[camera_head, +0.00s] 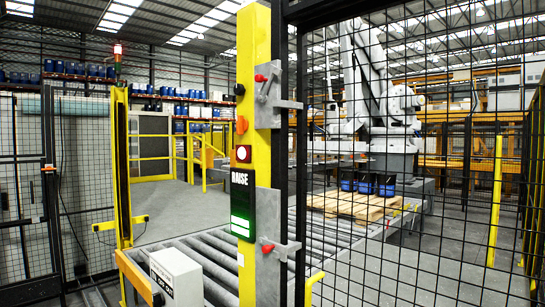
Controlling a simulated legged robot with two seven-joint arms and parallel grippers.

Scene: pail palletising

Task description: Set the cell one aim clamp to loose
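A yellow post (253,150) stands upright close in front of me. An upper grey bracket (268,100) with a red-tipped lever (260,78) is mounted on its right side. A lower grey bracket (267,215) has another red-tipped lever (267,248) near its bottom. These look like clamps. I cannot read which is the aim clamp, or whether either is loose or tight. Neither of my grippers is in view.
A black mesh fence (440,240) fills the right side. Behind it a large robot arm (375,95) stands above blue pails (367,186) on a wooden pallet (350,205). A roller conveyor (210,262) runs behind the post. A grey box (177,277) stands at lower left.

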